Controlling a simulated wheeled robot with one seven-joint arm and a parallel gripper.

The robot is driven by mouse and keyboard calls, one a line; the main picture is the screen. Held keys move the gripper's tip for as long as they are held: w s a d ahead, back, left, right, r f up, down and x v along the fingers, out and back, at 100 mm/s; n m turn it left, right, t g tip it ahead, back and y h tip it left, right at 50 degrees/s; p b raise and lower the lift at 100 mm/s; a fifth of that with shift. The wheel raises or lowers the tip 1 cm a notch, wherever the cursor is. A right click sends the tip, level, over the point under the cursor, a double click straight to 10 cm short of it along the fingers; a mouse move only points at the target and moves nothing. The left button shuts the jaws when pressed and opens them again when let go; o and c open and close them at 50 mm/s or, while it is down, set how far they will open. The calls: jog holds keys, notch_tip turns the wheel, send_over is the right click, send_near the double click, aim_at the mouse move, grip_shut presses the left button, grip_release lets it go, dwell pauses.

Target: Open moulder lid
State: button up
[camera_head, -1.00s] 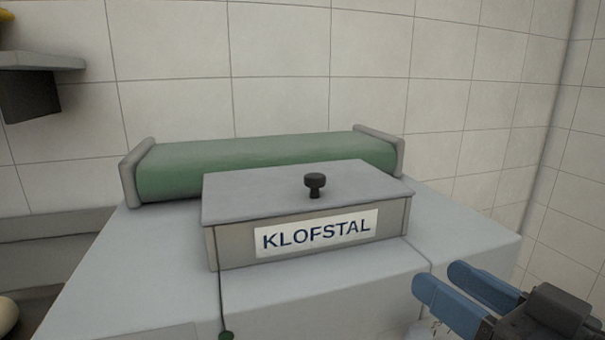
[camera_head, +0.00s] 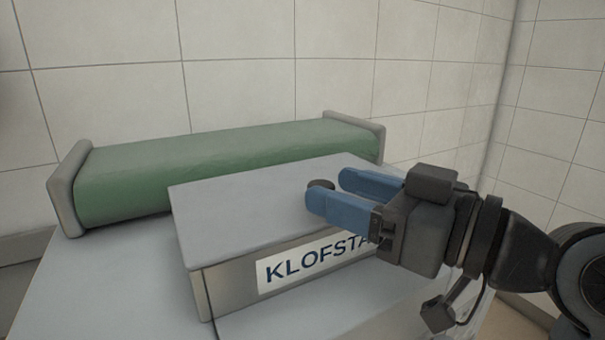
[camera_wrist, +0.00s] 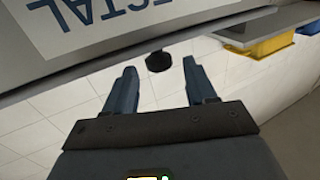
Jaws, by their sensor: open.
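The moulder (camera_head: 110,270) is a grey machine, and on it sits a box with a flat grey lid (camera_head: 235,205) that lies closed. The box front carries a KLOFSTAL label (camera_head: 305,265), partly hidden by my gripper in the head view. The lid's dark round knob (camera_head: 320,184) shows just beyond my fingertips; it also shows in the wrist view (camera_wrist: 158,61), ahead of the fingers and roughly between them. My gripper (camera_head: 325,190) has blue fingers and is open and empty. It reaches in from the right over the lid, and I cannot tell whether it touches the knob.
A green roller or belt (camera_head: 225,165) with grey end pieces lies behind the box. A tiled wall (camera_head: 235,80) stands close behind. A yellow bin (camera_wrist: 258,47) shows at the upper right of the wrist view.

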aim_at(308, 180)
jog(key=shift+p+x, duration=0.35)
jog(key=shift+x, duration=2.3)
jog(key=shift+c, duration=0.4)
grip_shut()
